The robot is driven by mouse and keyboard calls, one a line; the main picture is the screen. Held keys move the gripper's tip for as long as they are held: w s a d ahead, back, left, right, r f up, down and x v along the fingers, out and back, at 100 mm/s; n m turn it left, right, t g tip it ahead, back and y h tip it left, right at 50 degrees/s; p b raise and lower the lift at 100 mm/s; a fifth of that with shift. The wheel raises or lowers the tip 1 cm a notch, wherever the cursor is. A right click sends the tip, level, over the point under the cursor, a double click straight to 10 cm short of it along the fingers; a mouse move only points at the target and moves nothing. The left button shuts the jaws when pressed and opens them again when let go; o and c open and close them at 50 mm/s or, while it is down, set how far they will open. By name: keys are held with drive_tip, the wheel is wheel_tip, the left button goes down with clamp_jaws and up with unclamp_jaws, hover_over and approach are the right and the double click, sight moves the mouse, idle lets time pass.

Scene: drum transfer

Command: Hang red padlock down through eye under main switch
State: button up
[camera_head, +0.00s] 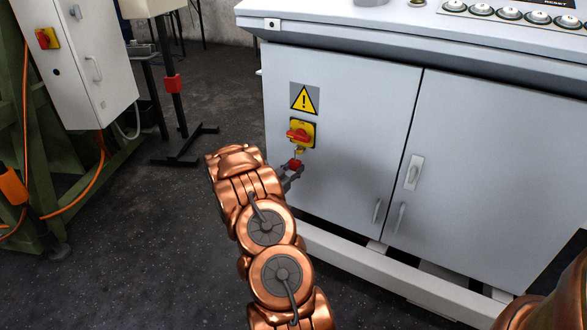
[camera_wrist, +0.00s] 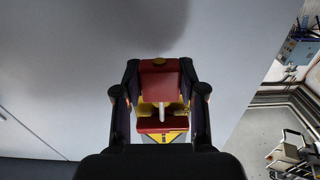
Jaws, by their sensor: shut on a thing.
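The main switch (camera_head: 300,133), a red rotary handle on a yellow plate, is on the grey cabinet's left door, under a warning sign (camera_head: 304,99). A small yellow eye (camera_head: 299,150) is just below it. My gripper (camera_head: 292,172) is at the door below the switch, shut on the red padlock (camera_head: 296,164). In the wrist view, the padlock body (camera_wrist: 158,82) is between both fingers and its pale shackle (camera_wrist: 161,112) points toward the switch's red handle (camera_wrist: 162,125). I cannot tell whether the shackle passes through the eye.
The cabinet (camera_head: 345,180) has door handles (camera_head: 413,172) to the right and a control desk top with buttons (camera_head: 510,14) above. A white electrical box (camera_head: 80,60) on a green frame and a black stand (camera_head: 180,120) are at left. Dark floor (camera_head: 140,240) is open there.

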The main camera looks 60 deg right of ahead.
drive_tip(key=shift+f, duration=0.45)
drive_tip(key=o, duration=1.2)
drive_tip(key=shift+s+a, duration=0.15)
drive_tip(key=shift+a, duration=2.85)
drive_tip(key=shift+s+a, duration=0.15)
drive_tip(key=shift+a, duration=2.85)
drive_tip(key=shift+w+r, duration=0.1)
